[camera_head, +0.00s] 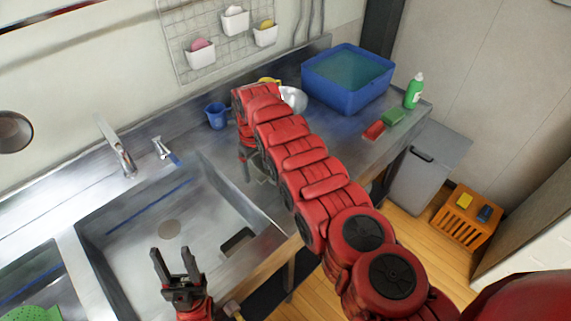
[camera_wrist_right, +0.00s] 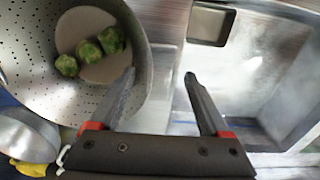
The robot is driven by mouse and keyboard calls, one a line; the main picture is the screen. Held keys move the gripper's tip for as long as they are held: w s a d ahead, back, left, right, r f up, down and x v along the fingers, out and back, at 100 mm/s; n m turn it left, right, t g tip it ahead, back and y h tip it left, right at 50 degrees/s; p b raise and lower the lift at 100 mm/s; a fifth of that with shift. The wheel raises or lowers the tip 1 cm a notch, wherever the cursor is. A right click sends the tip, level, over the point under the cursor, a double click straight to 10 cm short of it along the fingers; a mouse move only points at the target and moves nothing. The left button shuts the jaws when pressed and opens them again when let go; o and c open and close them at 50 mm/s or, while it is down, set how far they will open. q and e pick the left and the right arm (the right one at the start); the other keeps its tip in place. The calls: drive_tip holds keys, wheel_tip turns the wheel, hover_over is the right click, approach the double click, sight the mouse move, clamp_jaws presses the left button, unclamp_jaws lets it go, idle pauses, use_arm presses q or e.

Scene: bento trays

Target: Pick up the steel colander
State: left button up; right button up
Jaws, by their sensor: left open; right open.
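The steel colander (camera_wrist_right: 35,45) fills the left of the right wrist view; it is grey with small holes, and several green sprouts (camera_wrist_right: 90,50) lie in its bottom. My right gripper (camera_wrist_right: 160,75) is open, its left finger overlapping the colander's inside and its right finger outside, so the rim passes between them in this view. I cannot tell whether they touch. In the head view my right arm hides most or all of the colander, and the right gripper (camera_head: 255,172) points down by the sink edge. My left gripper (camera_head: 177,265) is open and empty over the sink.
A shiny metal bowl (camera_head: 294,98), a blue cup (camera_head: 217,115) and a blue tub of water (camera_head: 346,85) stand on the counter. A green bottle (camera_head: 414,90) and sponges (camera_head: 393,117) are at right. The sink (camera_head: 130,235) has a faucet (camera_head: 118,150) behind it.

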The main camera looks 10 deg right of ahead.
drive_tip(key=shift+w, duration=0.1)
clamp_jaws()
idle(0.3)
